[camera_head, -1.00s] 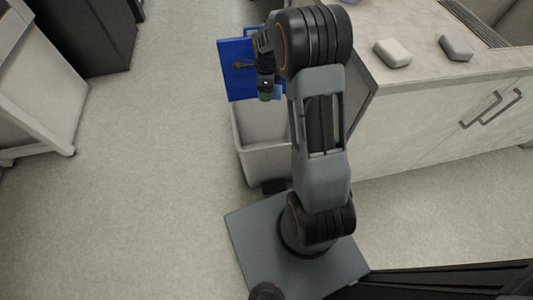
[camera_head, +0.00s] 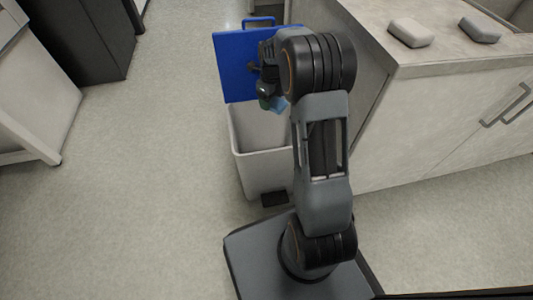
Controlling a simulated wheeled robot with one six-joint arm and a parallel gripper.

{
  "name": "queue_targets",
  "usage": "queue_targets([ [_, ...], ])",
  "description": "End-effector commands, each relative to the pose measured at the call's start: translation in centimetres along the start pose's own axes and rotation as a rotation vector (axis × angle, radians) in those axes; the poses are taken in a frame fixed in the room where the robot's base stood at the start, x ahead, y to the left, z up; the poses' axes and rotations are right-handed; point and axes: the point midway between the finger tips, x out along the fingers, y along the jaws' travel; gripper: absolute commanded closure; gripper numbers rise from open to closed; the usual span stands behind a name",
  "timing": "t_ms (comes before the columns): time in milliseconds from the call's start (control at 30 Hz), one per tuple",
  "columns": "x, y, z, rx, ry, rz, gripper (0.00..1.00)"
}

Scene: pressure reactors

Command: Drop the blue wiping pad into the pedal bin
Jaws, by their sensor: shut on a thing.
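A white pedal bin (camera_head: 258,170) stands on the floor against the counter's end. Its blue lid (camera_head: 236,70) is raised upright at the back, and its black pedal (camera_head: 274,198) shows at the front. My gripper (camera_head: 270,97) is over the bin's open mouth, in front of the lid. It is shut on the light blue wiping pad (camera_head: 279,105), of which only a small part shows. My arm hides the rest of the pad and the bin's right side.
Two grey-white pads, a left one (camera_head: 410,32) and a right one (camera_head: 480,28), lie on the counter (camera_head: 440,62) at the right. A dark cabinet (camera_head: 90,40) and a white cabinet (camera_head: 30,105) stand at the left. The floor between them and the bin is clear.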

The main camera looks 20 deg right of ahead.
Motion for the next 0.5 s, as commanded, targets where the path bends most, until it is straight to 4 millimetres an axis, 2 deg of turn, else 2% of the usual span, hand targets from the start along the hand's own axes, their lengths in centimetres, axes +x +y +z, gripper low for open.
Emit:
queue_targets([
  [33, 1.1, 0.0, 0.0, 0.0, 0.0, 0.0, 0.63],
  [200, 2.5, 0.0, 0.0, -0.001, 0.0, 0.0, 0.63],
  [500, 2.6, 0.0, 0.0, -0.001, 0.0, 0.0, 0.63],
])
